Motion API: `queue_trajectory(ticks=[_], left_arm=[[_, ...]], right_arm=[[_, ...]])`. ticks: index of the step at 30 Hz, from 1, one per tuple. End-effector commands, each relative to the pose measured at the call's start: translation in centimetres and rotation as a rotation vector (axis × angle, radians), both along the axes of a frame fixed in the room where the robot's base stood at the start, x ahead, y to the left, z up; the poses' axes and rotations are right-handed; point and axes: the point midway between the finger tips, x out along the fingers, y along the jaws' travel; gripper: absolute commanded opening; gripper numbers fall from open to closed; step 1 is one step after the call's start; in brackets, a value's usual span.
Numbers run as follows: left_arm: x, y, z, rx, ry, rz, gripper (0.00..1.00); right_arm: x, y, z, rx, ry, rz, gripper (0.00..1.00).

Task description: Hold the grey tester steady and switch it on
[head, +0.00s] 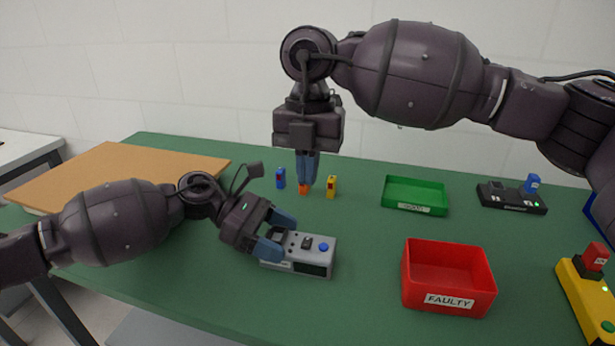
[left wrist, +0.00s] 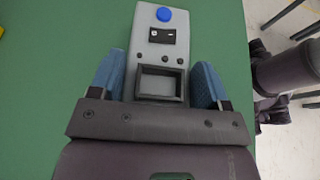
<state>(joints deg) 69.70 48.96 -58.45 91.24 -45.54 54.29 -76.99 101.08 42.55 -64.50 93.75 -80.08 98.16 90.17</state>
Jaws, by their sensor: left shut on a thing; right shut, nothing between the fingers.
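The grey tester (head: 312,262) lies on the green table, with a blue round button (head: 323,246) on its top. My left gripper (head: 277,236) is shut on the tester's left end. In the left wrist view the two blue fingers (left wrist: 158,82) flank the tester (left wrist: 147,49). That view shows an empty dark socket (left wrist: 160,84), a black panel with white marks (left wrist: 168,35) and the blue button (left wrist: 165,14). My right gripper (head: 306,180) is shut and empty, pointing down behind the tester, with its tips in front of or just above an orange block (head: 304,190); I cannot tell if they touch.
A blue block (head: 280,178) and a yellow block (head: 331,187) stand beside the orange one. A green tray (head: 386,197), a red tray labelled FAULTY (head: 425,299), a black device (head: 511,205) and a yellow device (head: 580,299) are on the right. A brown board (head: 110,170) lies back left.

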Motion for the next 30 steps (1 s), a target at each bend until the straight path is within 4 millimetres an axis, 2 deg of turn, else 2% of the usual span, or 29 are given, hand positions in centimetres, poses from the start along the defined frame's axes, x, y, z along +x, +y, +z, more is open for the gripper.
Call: queue_trajectory(ticks=[12,18,24,30], left_arm=[[0.0,0.0,0.0,0.000,0.000,0.000,0.35],[0.0,0.0,0.0,0.000,0.000,0.000,0.35],[0.0,0.0,0.0,0.000,0.000,0.000,0.35],[0.0,0.0,0.0,0.000,0.000,0.000,0.35]], right_arm=[[-0.9,0.2,-7.4,-0.001,0.002,0.002,0.00],[-1.2,0.3,-10.1,-0.001,0.001,0.001,0.00],[-1.4,0.4,-11.4,0.000,0.000,0.000,0.00],[-1.4,0.4,-11.6,0.000,0.000,0.000,0.00]])
